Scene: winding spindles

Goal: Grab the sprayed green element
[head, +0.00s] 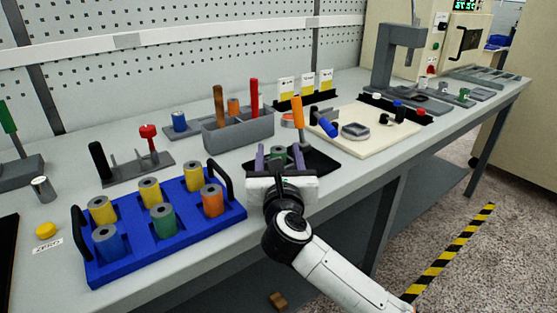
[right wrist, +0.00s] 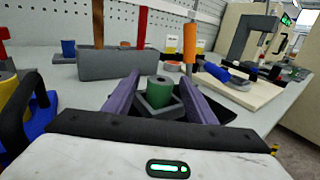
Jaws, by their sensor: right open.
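A green cylindrical element (right wrist: 161,91) with a grey top stands upright in a square grey holder (right wrist: 150,109) on a black tray. It also shows in the head view (head: 278,153), partly hidden by my gripper. My right gripper (head: 279,157) is open, its two purple fingers pointing away across the table. In the right wrist view the fingers of my right gripper (right wrist: 160,84) lie on either side of the element, with a gap visible on both sides. Another green spindle (head: 163,221) stands in the blue crate. My left gripper is not in view.
A blue crate (head: 126,262) with yellow, blue, green and orange spindles and black handles stands to the left. A grey bin (head: 235,136) with tools is behind. A cream board (head: 375,142) with an orange-handled tool beside it lies to the right.

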